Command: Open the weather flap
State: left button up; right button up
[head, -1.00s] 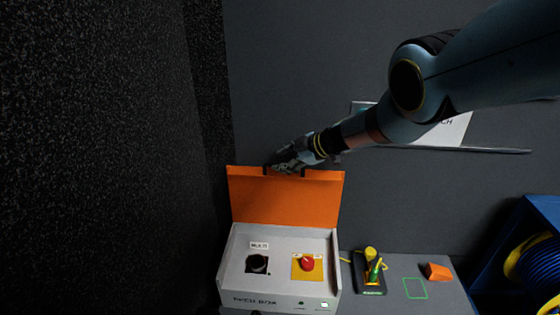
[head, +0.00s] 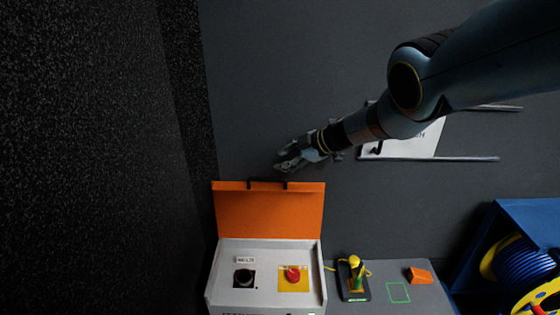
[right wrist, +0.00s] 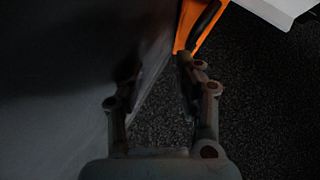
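The orange weather flap (head: 268,212) stands raised at the back of the light grey box (head: 225,282), with its inside facing me. A black handle (head: 267,184) sits on its top edge. My right gripper (head: 282,163) is just above the handle, apart from it and empty. In the right wrist view its fingers (right wrist: 157,72) are spread, and part of the orange flap (right wrist: 200,20) shows beyond the right finger. The box interior is exposed, with a black round socket (head: 244,277) and a red button (head: 293,274) on a yellow plate. My left gripper is not in view.
To the right of the box is a grey shelf with a yellow-green device (head: 355,277), a green outlined square (head: 398,292) and an orange block (head: 419,276). A blue cable reel (head: 510,268) stands at far right. A dark wall (head: 270,90) is behind.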

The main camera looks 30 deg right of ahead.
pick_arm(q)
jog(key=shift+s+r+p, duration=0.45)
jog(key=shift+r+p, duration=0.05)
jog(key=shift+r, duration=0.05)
pick_arm(e)
jog(key=shift+s+d+r, duration=0.2)
jog(key=shift+d+r, duration=0.3)
jog(key=shift+s+d+r, duration=0.15)
jog(key=shift+d+r, duration=0.3)
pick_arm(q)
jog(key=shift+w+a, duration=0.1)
pick_arm(e)
jog(key=shift+f, duration=0.1)
